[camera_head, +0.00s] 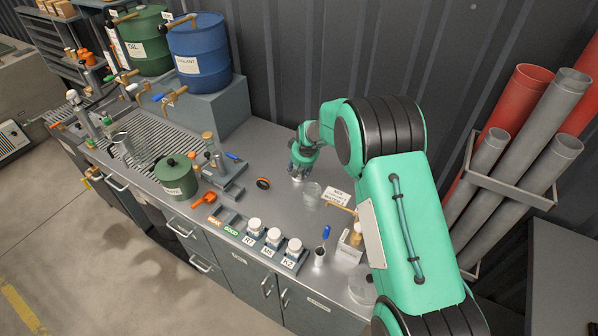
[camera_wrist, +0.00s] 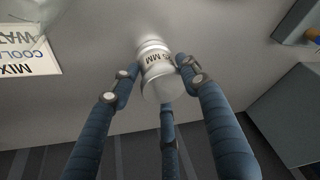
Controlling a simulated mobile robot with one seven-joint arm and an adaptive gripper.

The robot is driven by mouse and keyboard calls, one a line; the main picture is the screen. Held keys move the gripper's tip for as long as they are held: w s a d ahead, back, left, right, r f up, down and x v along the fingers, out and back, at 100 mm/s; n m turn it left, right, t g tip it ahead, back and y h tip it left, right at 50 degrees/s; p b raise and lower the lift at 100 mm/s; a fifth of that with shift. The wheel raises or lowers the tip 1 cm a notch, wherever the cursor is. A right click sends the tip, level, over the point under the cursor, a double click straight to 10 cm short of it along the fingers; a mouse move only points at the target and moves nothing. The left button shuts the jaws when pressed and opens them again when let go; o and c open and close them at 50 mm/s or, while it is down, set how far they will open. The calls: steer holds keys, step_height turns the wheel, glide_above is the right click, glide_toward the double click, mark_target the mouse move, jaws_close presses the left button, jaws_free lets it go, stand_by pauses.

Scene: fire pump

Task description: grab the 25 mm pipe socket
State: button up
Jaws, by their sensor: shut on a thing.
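The pipe socket (camera_wrist: 160,80) is a short, pale metallic cylinder with a dark printed label, partly hidden, of which "5 MM" reads. My gripper (camera_wrist: 157,72) has its blue-grey fingers around it, two at its sides and one behind, and is shut on it. In the head view my gripper (camera_head: 299,174) points down at the back of the grey bench, to the right of the middle. The socket is mostly hidden by the fingers there. I cannot tell whether it touches the bench top or is just clear of it.
A clear glass dish (camera_head: 312,193) and a white label card (camera_head: 339,198) stand close to my gripper. A black ring-like part (camera_head: 263,183) lies to its left. Lidded jars (camera_head: 273,237) stand at the front edge. The corrugated wall (camera_head: 290,60) is close behind.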

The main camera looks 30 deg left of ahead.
steer(key=shift+r, duration=5)
